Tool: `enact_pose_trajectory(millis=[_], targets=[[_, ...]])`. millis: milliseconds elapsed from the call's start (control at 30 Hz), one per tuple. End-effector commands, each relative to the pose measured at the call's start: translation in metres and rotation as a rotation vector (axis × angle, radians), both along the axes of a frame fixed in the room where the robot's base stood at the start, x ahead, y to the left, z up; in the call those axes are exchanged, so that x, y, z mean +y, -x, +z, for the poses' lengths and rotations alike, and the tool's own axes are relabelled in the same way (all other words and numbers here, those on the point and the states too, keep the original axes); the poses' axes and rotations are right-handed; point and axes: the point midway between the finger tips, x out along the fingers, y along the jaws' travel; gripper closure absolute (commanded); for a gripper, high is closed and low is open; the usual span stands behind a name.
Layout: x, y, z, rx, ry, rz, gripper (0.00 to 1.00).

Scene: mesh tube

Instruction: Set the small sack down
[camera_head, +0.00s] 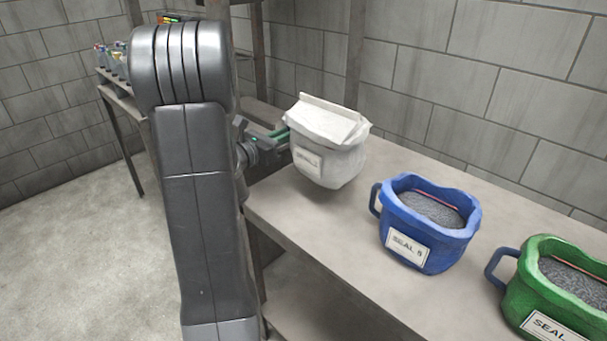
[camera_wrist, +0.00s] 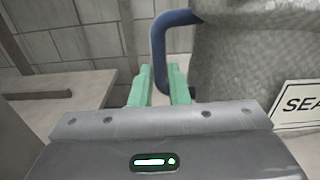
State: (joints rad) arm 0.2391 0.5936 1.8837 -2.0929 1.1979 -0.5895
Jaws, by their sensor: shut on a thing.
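The small white sack (camera_head: 335,160), with a folded top and a label on its front, is upright at the left end of the bench top. My gripper (camera_head: 284,136) reaches it from the left. In the wrist view my gripper's green fingers (camera_wrist: 160,82) are shut on the sack's dark blue handle (camera_wrist: 158,48). The sack's pale side (camera_wrist: 245,60) and part of its label fill the right of that view. I cannot tell whether the sack's base touches the bench or hangs just above it.
A blue tub (camera_head: 408,255) of grey grains stands on the bench (camera_head: 330,235) to the sack's right, with a green tub (camera_head: 515,300) beyond it. Bare bench lies between sack and blue tub. A block wall runs behind. Another shelf (camera_head: 125,98) holds small items at left.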

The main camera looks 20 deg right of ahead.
Motion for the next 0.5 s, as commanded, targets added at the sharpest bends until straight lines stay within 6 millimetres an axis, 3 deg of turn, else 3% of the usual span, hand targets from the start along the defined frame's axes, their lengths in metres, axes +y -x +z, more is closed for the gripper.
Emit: enact_pose_trajectory(millis=[133,500], targets=[[0.000,0.000,-0.025,0.004,0.004,0.000,1.00],[0.000,0.000,-0.054,0.003,0.003,0.000,1.00]])
